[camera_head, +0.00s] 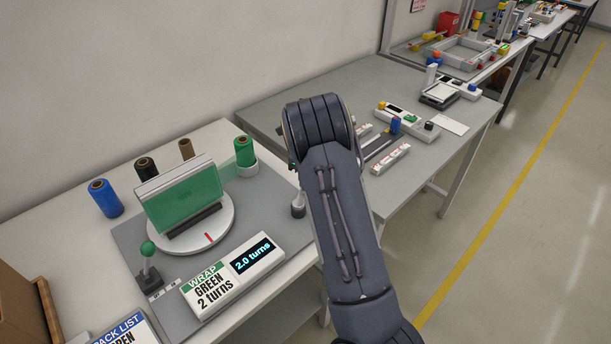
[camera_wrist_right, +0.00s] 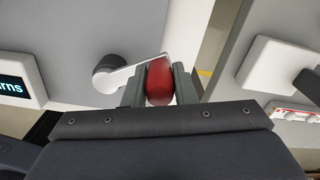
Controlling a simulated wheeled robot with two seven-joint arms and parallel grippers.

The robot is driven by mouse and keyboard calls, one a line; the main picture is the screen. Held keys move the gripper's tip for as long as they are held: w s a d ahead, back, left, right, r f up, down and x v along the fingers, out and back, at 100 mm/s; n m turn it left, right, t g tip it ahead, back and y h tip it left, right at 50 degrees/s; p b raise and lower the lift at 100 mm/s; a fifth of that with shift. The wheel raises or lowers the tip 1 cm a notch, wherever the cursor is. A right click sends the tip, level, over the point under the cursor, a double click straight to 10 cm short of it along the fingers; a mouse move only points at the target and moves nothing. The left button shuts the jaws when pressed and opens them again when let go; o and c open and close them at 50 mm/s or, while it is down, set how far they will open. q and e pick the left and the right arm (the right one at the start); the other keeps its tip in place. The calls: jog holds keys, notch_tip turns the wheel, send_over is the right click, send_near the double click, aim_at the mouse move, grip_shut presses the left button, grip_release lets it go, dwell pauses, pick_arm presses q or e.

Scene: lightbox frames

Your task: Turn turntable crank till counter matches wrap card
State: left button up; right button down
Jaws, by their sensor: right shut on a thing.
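The counter (camera_head: 252,254) reads "2.0 turns". The wrap card (camera_head: 213,290) beside it reads "WRAP GREEN 2 turns". The white turntable (camera_head: 222,228) bears an upright panel (camera_head: 182,198) covered in green film, with a red mark at its front rim. My right gripper (camera_wrist_right: 159,78) is shut on the red crank knob (camera_wrist_right: 159,88). The white crank arm (camera_wrist_right: 131,77) runs left from the knob to a dark hub (camera_wrist_right: 108,76). In the head view my right arm hides the gripper and most of the crank. My left gripper is not in view.
A green roll (camera_head: 245,151) stands in a white holder behind the turntable; blue, black and brown rolls stand at the back. A green-knobbed lever (camera_head: 148,250) is at front left. Another bench with devices lies beyond my arm.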

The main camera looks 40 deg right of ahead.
jog(key=shift+d+r, duration=0.1)
jog(key=c, duration=1.2)
grip_release()
notch_tip(320, 180, up, 8)
jog(key=shift+f+b, duration=0.15)
jog(key=shift+b, duration=0.4)
